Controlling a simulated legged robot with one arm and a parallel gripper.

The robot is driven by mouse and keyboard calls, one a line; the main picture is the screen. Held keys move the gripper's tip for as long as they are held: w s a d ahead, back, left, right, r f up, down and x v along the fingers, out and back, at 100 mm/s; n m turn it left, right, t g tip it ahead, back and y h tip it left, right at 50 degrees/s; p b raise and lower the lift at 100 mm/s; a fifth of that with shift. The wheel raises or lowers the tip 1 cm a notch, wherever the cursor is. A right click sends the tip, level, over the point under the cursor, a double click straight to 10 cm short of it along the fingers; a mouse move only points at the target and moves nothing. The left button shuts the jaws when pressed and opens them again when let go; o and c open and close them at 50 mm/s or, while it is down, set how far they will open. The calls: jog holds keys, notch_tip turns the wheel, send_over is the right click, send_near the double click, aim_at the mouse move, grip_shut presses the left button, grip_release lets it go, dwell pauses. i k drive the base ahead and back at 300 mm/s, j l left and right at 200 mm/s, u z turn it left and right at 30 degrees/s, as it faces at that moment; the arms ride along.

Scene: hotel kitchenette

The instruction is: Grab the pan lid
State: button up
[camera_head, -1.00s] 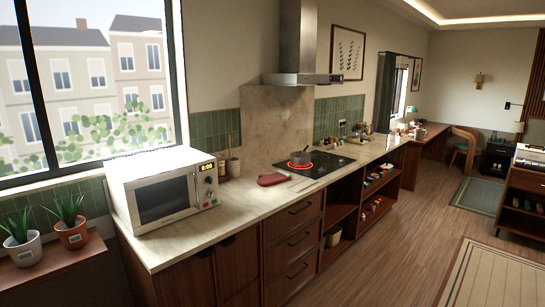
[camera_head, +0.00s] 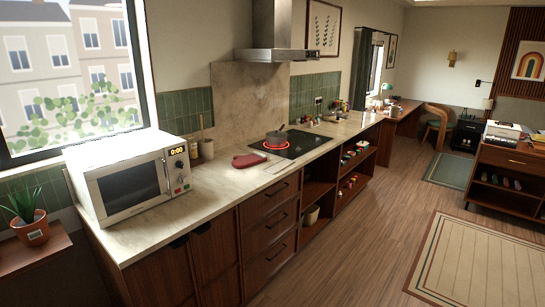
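A small dark pan (camera_head: 277,138) sits on the black cooktop (camera_head: 298,148), over a burner ring that glows red. The pan is small in view, and I cannot tell whether a lid is on it. I cannot make out a separate pan lid on the counter. My gripper and arm are not in view.
A long counter (camera_head: 220,180) runs along the left wall above dark wooden drawers. A white microwave (camera_head: 130,178) and a red oven mitt (camera_head: 248,160) lie on it. A range hood (camera_head: 275,52) hangs over the cooktop. The wooden floor (camera_head: 370,225) is clear up to the striped rug (camera_head: 480,262).

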aim_at(275, 134)
jog(key=i+l+z, duration=0.3)
jog(key=i, duration=0.6)
jog(key=i+z, duration=0.3)
jog(key=i, duration=0.55)
jog(key=i+u, duration=0.1)
jog(key=i, duration=0.9)
jog(key=i+l+u, duration=0.1)
jog(key=i, duration=0.9)
jog(key=i+l+u, duration=0.3)
jog(key=i+u, duration=0.2)
jog(key=i, duration=0.15)
jog(key=i+l+u, duration=0.5)
jog(key=i, duration=0.1)
